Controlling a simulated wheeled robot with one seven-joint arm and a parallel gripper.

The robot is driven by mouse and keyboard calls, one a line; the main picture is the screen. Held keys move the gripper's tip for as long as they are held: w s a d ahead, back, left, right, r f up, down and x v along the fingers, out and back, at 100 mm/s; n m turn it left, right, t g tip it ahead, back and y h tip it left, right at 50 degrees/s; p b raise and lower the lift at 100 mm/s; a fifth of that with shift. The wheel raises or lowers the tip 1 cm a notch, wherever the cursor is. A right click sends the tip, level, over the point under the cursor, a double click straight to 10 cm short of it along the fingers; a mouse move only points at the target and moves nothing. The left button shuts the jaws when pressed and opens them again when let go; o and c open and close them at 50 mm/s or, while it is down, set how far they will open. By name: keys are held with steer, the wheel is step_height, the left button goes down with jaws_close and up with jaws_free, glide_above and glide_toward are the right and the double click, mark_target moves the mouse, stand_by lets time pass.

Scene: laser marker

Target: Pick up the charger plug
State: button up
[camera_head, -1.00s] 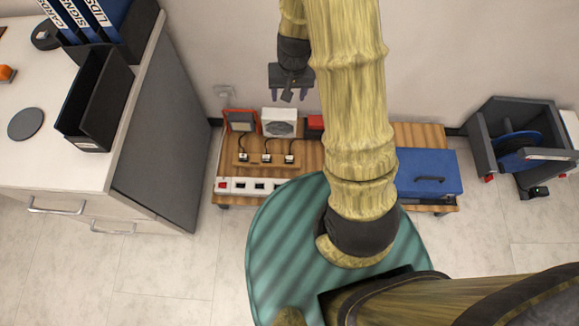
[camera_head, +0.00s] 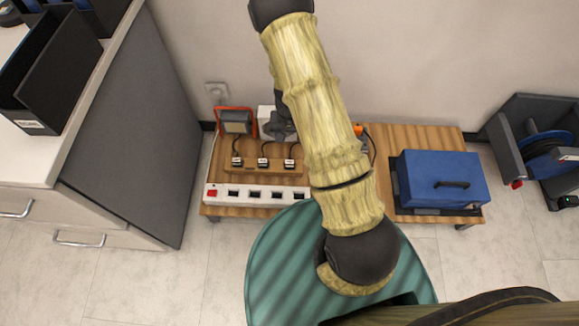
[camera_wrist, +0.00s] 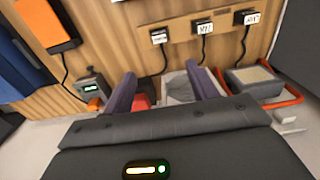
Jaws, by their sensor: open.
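Three black plugs with white labels stand in a row on a wooden block (camera_head: 222,168): a left one (camera_head: 237,161), a middle one (camera_head: 263,161) and a right one (camera_head: 289,164). In the wrist view they show as one (camera_wrist: 246,17), another (camera_wrist: 203,27) and a third (camera_wrist: 158,36). The labels are too small to read surely, so I cannot tell which is the charger's. Each has a black cable. My gripper (camera_wrist: 161,86) is open and empty, on the wall side of the plugs and apart from them. In the head view my arm partly hides it (camera_head: 279,126).
A white power strip (camera_head: 255,194) lies along the bench's front edge. A red-framed lamp (camera_head: 236,122) and a white box (camera_head: 264,113) stand behind the plugs. A grey device with a green display (camera_wrist: 92,86) and an orange box (camera_wrist: 45,22) lie nearby. A blue case (camera_head: 440,180) is at right.

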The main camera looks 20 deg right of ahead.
steer(key=b, duration=0.7)
glide_above(290, 161)
step_height(290, 161, down, 12)
steer(key=shift+a+f, duration=0.1)
steer(key=shift+a, duration=0.05)
step_height(290, 161, down, 5)
steer(key=b, duration=0.3)
steer(key=shift+f+b, duration=0.1)
steer(key=shift+b, duration=0.2)
steer(key=shift+c, duration=0.5)
steer(key=c, duration=1)
